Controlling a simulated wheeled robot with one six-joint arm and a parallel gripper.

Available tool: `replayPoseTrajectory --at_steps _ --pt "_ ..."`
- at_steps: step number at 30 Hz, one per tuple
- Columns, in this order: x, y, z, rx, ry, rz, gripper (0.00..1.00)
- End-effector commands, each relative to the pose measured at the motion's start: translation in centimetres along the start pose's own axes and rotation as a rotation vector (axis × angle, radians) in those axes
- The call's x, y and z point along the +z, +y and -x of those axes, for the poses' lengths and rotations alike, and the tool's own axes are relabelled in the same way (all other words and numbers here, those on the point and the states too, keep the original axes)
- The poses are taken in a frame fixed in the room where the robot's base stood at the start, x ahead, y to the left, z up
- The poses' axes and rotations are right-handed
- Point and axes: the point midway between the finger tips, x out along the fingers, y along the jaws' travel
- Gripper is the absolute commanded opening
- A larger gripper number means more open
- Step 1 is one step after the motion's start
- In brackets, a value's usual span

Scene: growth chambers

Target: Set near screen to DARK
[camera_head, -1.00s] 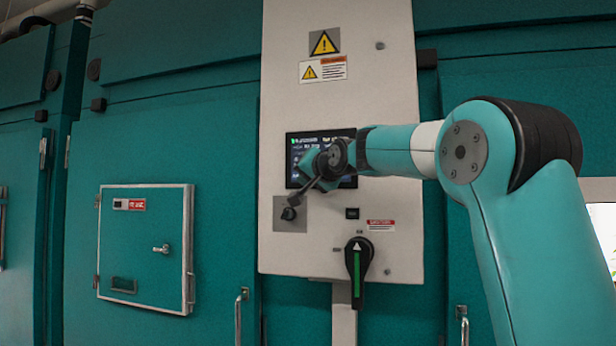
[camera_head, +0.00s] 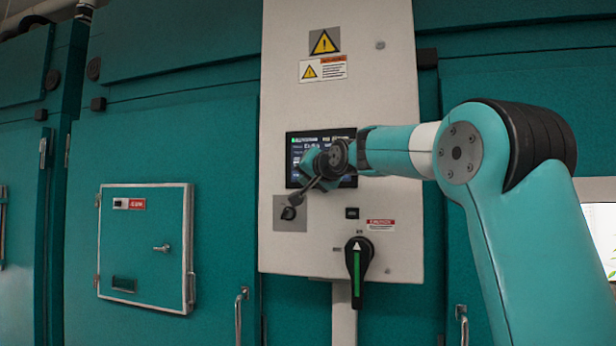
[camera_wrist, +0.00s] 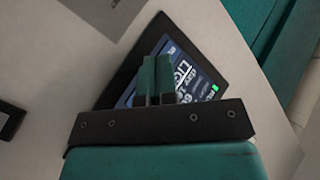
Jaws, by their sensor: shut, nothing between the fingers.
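The near screen (camera_head: 301,146) is a dark panel with small lit text on the pale control cabinet. My wrist and gripper (camera_head: 308,187) hide its lower middle. In the wrist view the screen (camera_wrist: 194,76) appears tilted, with large white letters that seem to start "LIG" and a small green patch at its right. The rest of the text is covered or too small to read. My gripper (camera_wrist: 157,66) is shut and empty, its fingers in front of the screen. I cannot tell whether the fingertips touch the glass.
Below the screen are a key switch (camera_head: 289,213), a small black button (camera_head: 352,213) and a black rotary handle (camera_head: 358,260) with a green stripe. A small hatch (camera_head: 146,247) is on the teal wall at left. A bright white panel (camera_head: 603,235) shows at far right.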

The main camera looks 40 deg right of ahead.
Motion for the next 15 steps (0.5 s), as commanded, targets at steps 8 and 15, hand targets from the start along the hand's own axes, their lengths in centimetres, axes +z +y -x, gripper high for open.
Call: replayPoseTrajectory --at_steps 8,15 --pt "0.6 -0.3 0.6 0.0 -0.001 0.0 0.0" --pt "0.8 -0.7 1.0 0.001 -0.001 0.0 0.0"
